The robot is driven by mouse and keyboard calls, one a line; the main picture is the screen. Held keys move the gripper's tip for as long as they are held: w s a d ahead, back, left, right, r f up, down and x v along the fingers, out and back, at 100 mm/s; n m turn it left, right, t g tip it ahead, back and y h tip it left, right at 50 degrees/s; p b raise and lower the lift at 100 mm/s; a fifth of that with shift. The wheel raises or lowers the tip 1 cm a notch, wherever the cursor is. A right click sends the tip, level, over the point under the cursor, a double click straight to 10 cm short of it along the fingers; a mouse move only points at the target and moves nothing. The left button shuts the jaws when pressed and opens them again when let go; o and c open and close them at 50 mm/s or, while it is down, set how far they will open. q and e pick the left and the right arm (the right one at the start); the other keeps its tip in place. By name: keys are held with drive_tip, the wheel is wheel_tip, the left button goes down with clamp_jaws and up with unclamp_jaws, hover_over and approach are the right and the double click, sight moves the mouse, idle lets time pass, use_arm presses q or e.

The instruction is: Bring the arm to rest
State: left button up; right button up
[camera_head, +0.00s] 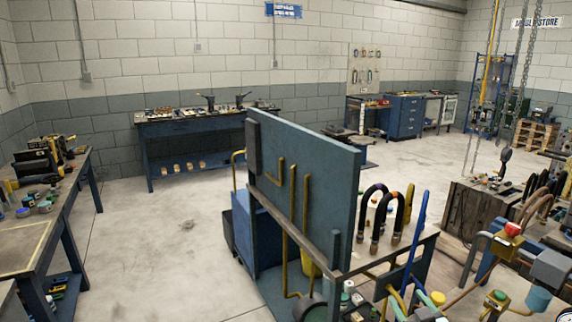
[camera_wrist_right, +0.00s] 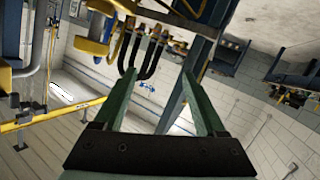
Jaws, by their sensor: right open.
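My right gripper (camera_wrist_right: 158,74) shows in the right wrist view as two green fingers on a dark bar. The fingers stand well apart and nothing is held between them. Dark curved hoses (camera_wrist_right: 150,52) appear beyond the fingertips, apart from them as far as I can see. In the head view I cannot clearly pick out the right gripper among the crowded parts at the lower right. My left gripper is in neither view.
A cart with a tall blue-grey panel (camera_head: 305,170) stands at the centre, with dark curved hoses (camera_head: 376,215) beside it. A workbench (camera_head: 30,245) stands at left, another (camera_head: 205,122) at the back wall. Chains (camera_head: 522,75) hang at right. The floor (camera_head: 160,240) at left centre is clear.

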drive_tip(key=s+a+f+g+y, duration=0.15)
drive_tip(key=s+a+f, duration=0.25)
drive_tip(key=s+f, duration=0.4)
drive_tip(key=s+a+f+g, duration=0.2)
drive_tip(key=s+a+f, duration=0.2)
drive_tip(key=s+f, duration=0.45)
drive_tip(key=s+a+f+g, duration=0.1)
drive_tip(key=s+a, duration=0.1)
drive_tip(key=s, duration=0.6)
drive_tip(key=s+a+f+m+g+y, duration=0.1)
drive_tip(key=s+a, duration=0.2)
drive_tip(key=s, duration=0.6)
drive_tip(key=shift+f, duration=0.25)
